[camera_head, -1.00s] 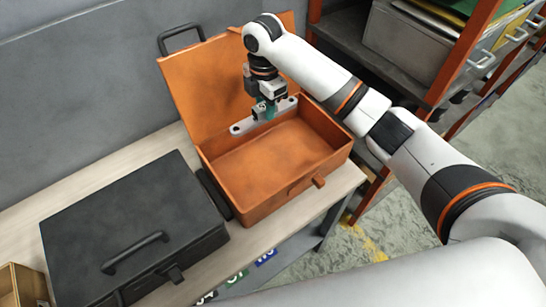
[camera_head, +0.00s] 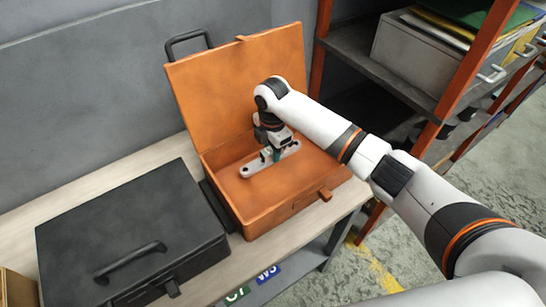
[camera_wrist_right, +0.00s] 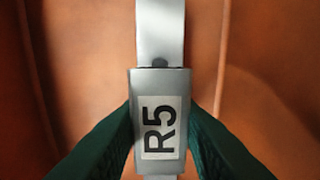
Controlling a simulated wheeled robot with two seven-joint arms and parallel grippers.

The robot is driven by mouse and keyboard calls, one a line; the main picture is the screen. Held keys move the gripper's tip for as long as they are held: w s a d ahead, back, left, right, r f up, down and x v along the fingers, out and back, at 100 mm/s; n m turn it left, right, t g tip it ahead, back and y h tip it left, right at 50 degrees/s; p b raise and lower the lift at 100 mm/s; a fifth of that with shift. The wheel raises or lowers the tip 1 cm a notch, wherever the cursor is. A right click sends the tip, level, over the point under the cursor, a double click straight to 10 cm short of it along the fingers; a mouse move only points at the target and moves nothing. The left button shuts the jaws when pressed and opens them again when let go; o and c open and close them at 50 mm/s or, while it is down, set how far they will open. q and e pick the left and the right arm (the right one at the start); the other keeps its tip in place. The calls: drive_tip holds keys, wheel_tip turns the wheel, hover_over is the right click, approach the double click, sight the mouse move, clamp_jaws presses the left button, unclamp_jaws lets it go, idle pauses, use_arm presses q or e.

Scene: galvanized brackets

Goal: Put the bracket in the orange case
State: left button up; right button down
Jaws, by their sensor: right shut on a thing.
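The orange case (camera_head: 284,219) stands open on the bench, its lid (camera_head: 236,88) raised at the back. The grey metal bracket (camera_head: 254,167) is inside the outline of the case, low between its walls; I cannot tell whether it touches the floor. My right gripper (camera_head: 271,157) is shut on the bracket from above. In the right wrist view, the green fingertips (camera_wrist_right: 160,135) pinch the bracket (camera_wrist_right: 160,85) at a label reading R5, with orange surface behind it. My left gripper is not in view.
A closed black case (camera_head: 130,225) stands on the bench (camera_head: 60,195) left of the orange case. A shelf rack (camera_head: 375,75) with a grey drawer box stands at the right. A grey wall is behind. An orange-brown box edge shows at bottom left.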

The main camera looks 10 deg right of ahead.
drive_tip(key=shift+f, duration=1.55)
drive_tip(key=c, duration=1.1)
unclamp_jaws()
drive_tip(key=shift+f, duration=0.1)
wheel_tip(320, 180, up, 12)
drive_tip(key=shift+r, duration=0.1)
drive_tip(key=shift+s, duration=0.1)
